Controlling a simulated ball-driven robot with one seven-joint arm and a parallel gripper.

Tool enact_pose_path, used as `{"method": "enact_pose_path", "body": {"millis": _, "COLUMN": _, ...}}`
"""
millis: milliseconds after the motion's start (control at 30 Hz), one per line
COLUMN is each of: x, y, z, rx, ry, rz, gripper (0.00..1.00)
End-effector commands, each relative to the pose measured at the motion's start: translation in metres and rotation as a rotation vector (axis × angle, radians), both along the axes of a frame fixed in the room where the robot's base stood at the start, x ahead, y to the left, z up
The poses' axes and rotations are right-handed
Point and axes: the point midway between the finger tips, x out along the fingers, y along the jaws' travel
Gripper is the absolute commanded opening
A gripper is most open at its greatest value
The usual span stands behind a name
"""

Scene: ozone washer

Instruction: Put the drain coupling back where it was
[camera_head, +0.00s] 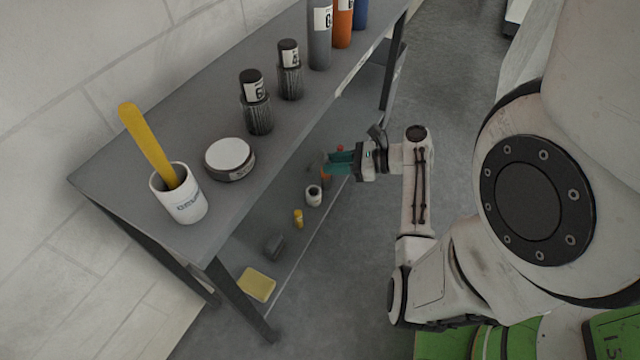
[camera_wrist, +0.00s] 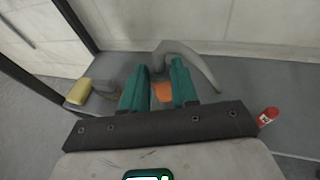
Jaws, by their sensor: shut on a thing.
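My gripper (camera_head: 338,162) reaches in from the right at the front edge of the lower shelf, its teal fingers pointing left under the table top. In the wrist view the fingers (camera_wrist: 156,88) are shut on an orange piece, which I take for the drain coupling (camera_wrist: 163,92). Its orange also shows by the fingertips in the head view (camera_head: 326,171). A grey curved pipe (camera_wrist: 203,68) lies just beyond the fingers. I cannot tell if it is joined to the orange piece. The fingers hide most of the held piece.
The lower shelf holds a yellow sponge (camera_head: 257,284), a grey block (camera_head: 274,246), a small yellow bottle (camera_head: 298,219), a white cup (camera_head: 313,196) and a red item (camera_wrist: 268,116). The table top (camera_head: 215,215) overhangs them. Floor is clear in front.

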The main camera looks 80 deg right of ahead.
Motion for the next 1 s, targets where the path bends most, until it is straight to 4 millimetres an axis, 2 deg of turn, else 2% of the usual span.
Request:
{"method": "enact_pose_path", "body": {"millis": 33, "x": 0.006, "y": -0.001, "z": -0.015, "rx": 0.002, "ry": 0.001, "rz": 0.001, "gripper": 0.0}}
{"method": "enact_pose_path", "body": {"millis": 100, "x": 0.014, "y": -0.002, "z": -0.024, "rx": 0.003, "ry": 0.0, "rz": -0.001, "gripper": 0.0}}
{"method": "enact_pose_path", "body": {"millis": 433, "x": 0.03, "y": -0.004, "z": -0.041, "rx": 0.002, "ry": 0.0, "rz": 0.0, "gripper": 0.0}}
{"method": "enact_pose_path", "body": {"millis": 567, "x": 0.042, "y": -0.006, "z": -0.059, "rx": 0.003, "ry": 0.002, "rz": 0.0, "gripper": 0.0}}
{"method": "enact_pose_path", "body": {"millis": 700, "x": 0.039, "y": -0.006, "z": -0.081, "rx": 0.003, "ry": 0.003, "rz": -0.002, "gripper": 0.0}}
{"method": "enact_pose_path", "body": {"millis": 967, "x": 0.039, "y": -0.005, "z": -0.082, "rx": 0.001, "ry": 0.003, "rz": -0.002, "gripper": 0.0}}
{"method": "enact_pose_path", "body": {"millis": 1000, "x": 0.039, "y": -0.005, "z": -0.082, "rx": 0.002, "ry": 0.003, "rz": -0.002, "gripper": 0.32}}
